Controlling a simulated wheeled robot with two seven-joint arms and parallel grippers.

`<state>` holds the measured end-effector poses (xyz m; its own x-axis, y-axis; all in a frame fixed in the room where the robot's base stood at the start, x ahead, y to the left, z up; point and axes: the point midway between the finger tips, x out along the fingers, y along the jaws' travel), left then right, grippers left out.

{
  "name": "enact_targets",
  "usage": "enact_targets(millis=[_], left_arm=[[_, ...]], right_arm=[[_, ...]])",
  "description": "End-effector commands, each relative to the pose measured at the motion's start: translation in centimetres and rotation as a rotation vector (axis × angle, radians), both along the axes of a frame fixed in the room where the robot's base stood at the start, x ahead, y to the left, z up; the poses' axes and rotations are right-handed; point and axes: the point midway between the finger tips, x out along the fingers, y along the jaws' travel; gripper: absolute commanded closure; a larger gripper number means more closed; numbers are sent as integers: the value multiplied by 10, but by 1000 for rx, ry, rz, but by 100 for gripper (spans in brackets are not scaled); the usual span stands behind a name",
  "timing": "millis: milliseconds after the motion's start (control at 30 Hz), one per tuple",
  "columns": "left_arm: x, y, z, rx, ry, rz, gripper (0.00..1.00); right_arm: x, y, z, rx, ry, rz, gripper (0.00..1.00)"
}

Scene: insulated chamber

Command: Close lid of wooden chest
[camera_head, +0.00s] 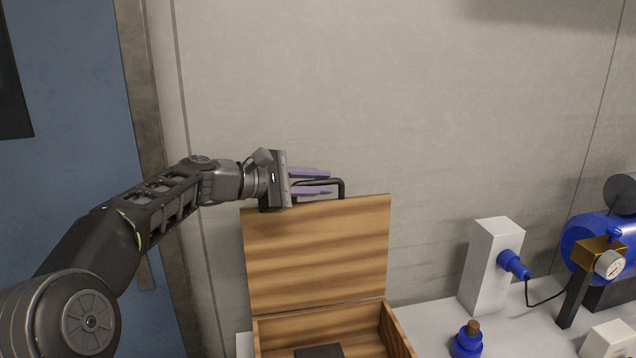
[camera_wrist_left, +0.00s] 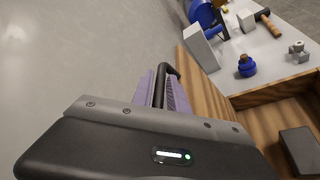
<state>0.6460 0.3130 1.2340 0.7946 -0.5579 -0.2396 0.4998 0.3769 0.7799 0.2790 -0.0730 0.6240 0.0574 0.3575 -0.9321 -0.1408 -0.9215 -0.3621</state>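The wooden chest (camera_head: 398,335) stands at the bottom middle of the head view with its lid (camera_head: 318,250) raised nearly upright. A black bar handle (camera_head: 342,186) sits on the lid's top edge. My left gripper (camera_head: 312,181) reaches in from the left at that edge. Its two purple fingers are apart, one above and one below the handle bar. In the left wrist view the handle (camera_wrist_left: 161,86) runs between the fingers, with gaps that look narrow; contact is unclear. My right gripper is not in view.
A dark block (camera_wrist_left: 300,150) lies inside the chest. Right of it on the white bench are a blue bottle (camera_head: 467,342), a white box (camera_head: 487,265) with a blue plug, and a blue machine with a gauge (camera_head: 609,264). A wall stands behind.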

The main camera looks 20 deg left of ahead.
Motion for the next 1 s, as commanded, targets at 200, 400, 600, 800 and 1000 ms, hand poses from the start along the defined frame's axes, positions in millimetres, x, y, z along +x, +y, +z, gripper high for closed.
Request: enact_targets(millis=[200,400,600,800,1000], left_arm=[[0,0,0,0,0,0,99],[0,0,0,0,0,0,100],[0,0,0,0,0,0,100],[0,0,0,0,0,0,100],[0,0,0,0,0,0,100]], right_arm=[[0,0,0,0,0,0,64],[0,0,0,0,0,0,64],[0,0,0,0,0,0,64],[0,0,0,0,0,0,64],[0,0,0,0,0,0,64]])
